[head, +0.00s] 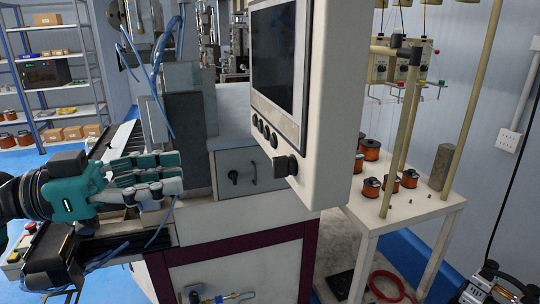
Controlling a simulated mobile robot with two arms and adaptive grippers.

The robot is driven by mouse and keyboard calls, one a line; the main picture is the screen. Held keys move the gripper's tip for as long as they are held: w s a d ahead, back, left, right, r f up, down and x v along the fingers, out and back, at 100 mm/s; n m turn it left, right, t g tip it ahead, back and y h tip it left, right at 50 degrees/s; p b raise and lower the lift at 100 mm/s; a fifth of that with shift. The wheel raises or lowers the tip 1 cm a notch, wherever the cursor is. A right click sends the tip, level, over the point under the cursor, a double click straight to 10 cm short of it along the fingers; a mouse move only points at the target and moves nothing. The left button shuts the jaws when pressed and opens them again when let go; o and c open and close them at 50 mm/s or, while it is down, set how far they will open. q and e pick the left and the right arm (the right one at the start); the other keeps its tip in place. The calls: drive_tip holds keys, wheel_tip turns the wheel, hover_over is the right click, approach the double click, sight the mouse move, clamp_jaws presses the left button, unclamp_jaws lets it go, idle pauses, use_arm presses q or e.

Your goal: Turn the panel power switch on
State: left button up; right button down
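The control panel (330,100) hangs in the middle of the head view, with a dark screen (279,55) facing left. Several small black knobs (264,131) run below the screen. A larger black switch (285,166) sticks out at the panel's lower corner; it looks like the power switch, but its on or off position cannot be read. My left gripper (172,175), teal with pale fingers, is at the left, well apart from the panel. Its fingers stretch to the right, spread and empty. My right gripper is not in view.
A grey cabinet front (250,173) with a black knob and handle stands between my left gripper and the panel. Machine parts and blue cables crowd the left. A white table (405,212) with copper spools and upright poles stands right, behind the panel. Shelves (60,85) are at the back left.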

sight(273, 161)
use_arm(q)
drive_tip(key=p+x, duration=0.5)
drive_tip(key=x, duration=1)
drive_tip(key=shift+c, duration=0.4)
clamp_jaws()
